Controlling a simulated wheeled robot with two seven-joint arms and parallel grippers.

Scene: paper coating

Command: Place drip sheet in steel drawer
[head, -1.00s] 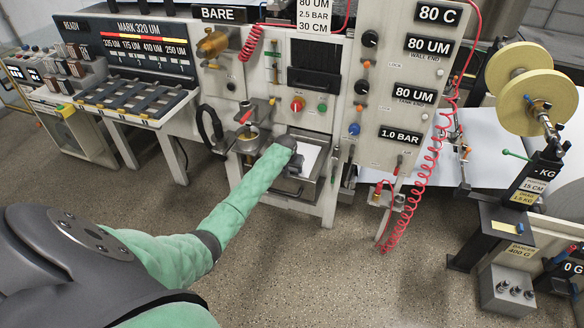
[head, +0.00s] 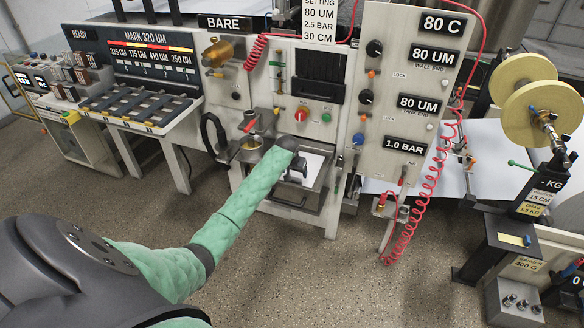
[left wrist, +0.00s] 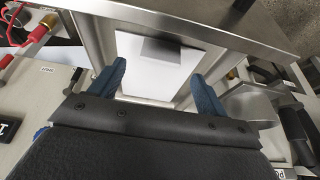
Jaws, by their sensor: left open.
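The steel drawer (head: 296,207) stands open at the front of the machine, below the red and green buttons. A white sheet (head: 314,164) lies in it, and the same white sheet (left wrist: 150,88) shows large in the left wrist view, inside a metal frame. My left gripper (head: 299,173) is over the drawer. In the left wrist view its blue fingers (left wrist: 158,78) are spread open, one on each side of the sheet, with nothing gripped between them. A small grey block (left wrist: 172,50) shows at the sheet's far part. Whether the fingers touch the sheet I cannot tell. My right gripper is not in view.
A metal cup on a bracket (head: 250,150) stands left of the drawer. A red coiled hose (head: 428,195) hangs on the right, near a stand with yellow rolls (head: 535,108). A steel edge (left wrist: 225,35) crosses above the sheet. The floor in front is clear.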

